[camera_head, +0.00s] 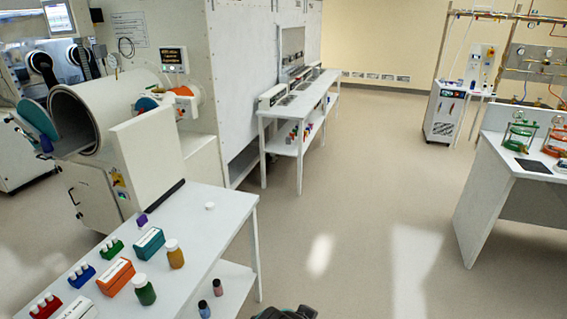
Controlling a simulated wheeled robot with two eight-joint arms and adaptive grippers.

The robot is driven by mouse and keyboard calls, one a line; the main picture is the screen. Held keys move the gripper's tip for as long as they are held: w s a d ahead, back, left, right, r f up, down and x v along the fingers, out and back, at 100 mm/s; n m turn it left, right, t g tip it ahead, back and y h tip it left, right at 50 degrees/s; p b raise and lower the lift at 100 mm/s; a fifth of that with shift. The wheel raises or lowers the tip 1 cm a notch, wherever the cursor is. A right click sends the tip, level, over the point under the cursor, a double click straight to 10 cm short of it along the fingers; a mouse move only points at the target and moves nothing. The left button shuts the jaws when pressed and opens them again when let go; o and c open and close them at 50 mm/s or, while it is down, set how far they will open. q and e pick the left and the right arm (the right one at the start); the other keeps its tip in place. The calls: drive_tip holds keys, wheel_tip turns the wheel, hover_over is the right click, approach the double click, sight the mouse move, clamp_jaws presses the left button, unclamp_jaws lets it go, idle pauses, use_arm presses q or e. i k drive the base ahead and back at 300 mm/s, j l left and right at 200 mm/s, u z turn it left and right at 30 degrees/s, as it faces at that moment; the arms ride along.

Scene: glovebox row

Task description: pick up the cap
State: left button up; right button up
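A small white round cap (210,206) lies flat on the white table (213,238) at the front left, near the table's back right corner. Nothing touches it, and clear tabletop surrounds it. Neither of my grippers can be made out. Only a dark piece of hardware shows at the bottom edge, cut off by the frame, and I cannot tell which part it is.
An amber bottle (175,258), a green bottle (144,292), a teal box (149,243), an orange box (116,278) and vial racks stand left of the cap. A white upright panel (147,158) rises behind the table. The floor to the right is open.

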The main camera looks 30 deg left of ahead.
sight(209, 207)
drive_tip(key=i+j+u, duration=0.2)
drive_tip(key=i+u, duration=0.65)
drive_tip(key=i+l+u, duration=0.15)
drive_tip(key=i+u, duration=0.25)
drive_tip(key=i, duration=0.15)
drive_tip(key=i+l+u, duration=0.4)
drive_tip(key=i+j+u, duration=0.1)
drive_tip(key=i+u, duration=0.65)
drive_tip(key=i, duration=0.15)
